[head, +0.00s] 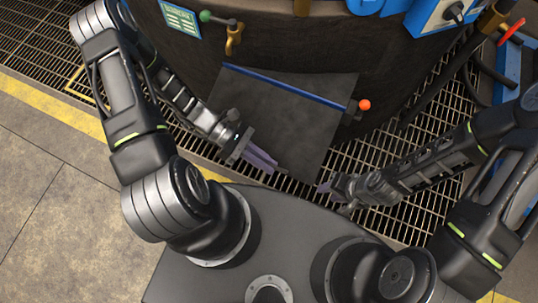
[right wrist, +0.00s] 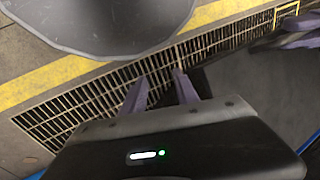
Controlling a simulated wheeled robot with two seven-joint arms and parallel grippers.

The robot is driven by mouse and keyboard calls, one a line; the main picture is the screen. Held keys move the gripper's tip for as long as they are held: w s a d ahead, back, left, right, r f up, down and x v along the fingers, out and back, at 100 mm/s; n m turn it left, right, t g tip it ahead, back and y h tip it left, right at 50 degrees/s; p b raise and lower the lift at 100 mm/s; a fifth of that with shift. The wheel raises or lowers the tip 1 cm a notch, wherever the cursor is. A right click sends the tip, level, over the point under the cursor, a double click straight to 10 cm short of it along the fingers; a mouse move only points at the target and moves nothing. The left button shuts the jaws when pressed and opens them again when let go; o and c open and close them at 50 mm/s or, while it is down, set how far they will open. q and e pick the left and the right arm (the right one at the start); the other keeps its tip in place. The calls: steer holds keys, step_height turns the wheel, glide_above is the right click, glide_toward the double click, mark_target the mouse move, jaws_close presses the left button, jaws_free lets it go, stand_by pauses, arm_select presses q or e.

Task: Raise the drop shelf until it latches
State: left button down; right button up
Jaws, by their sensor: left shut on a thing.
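The drop shelf (head: 295,115) is a dark grey plate with a blue bar (head: 285,86) along its furnace-side edge. It sticks out from the dark round furnace wall, and its exact tilt is hard to tell. An orange-red knob (head: 364,104) sits by its right corner. My left gripper (head: 271,166) is shut on the shelf's near edge. My right gripper (head: 325,187) is open and empty, low beside the shelf's near right corner. In the right wrist view its two fingers (right wrist: 160,90) stand apart with grating between them, and the dark shelf (right wrist: 255,85) is to their right.
The furnace wall (head: 385,75) carries a green label plate (head: 181,18), a brass hook-like handle with a green knob (head: 233,38), and a blue switch box (head: 438,14). Floor grating (head: 400,165) surrounds it, with a yellow line (head: 45,107). A red-handled valve (head: 510,30) stands at right.

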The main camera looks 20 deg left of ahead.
arm_select(q)
step_height(320, 180, up, 6)
steer(key=n+p, duration=0.1)
steer(key=n+g+p, duration=0.1)
steer(key=p, duration=0.1)
steer(key=shift+r, duration=0.25)
steer(key=shift+w+r+p, duration=0.2)
steer(key=shift+r+p, duration=0.5)
steer(key=shift+r, duration=0.25)
steer(key=c, duration=1.8)
jaws_free()
steer(key=shift+r, duration=0.1)
steer(key=shift+o, duration=0.2)
steer(key=v, duration=0.7)
steer(key=shift+w+a+b, duration=0.2)
steer(key=shift+a+b, duration=0.15)
steer(key=shift+b, duration=0.05)
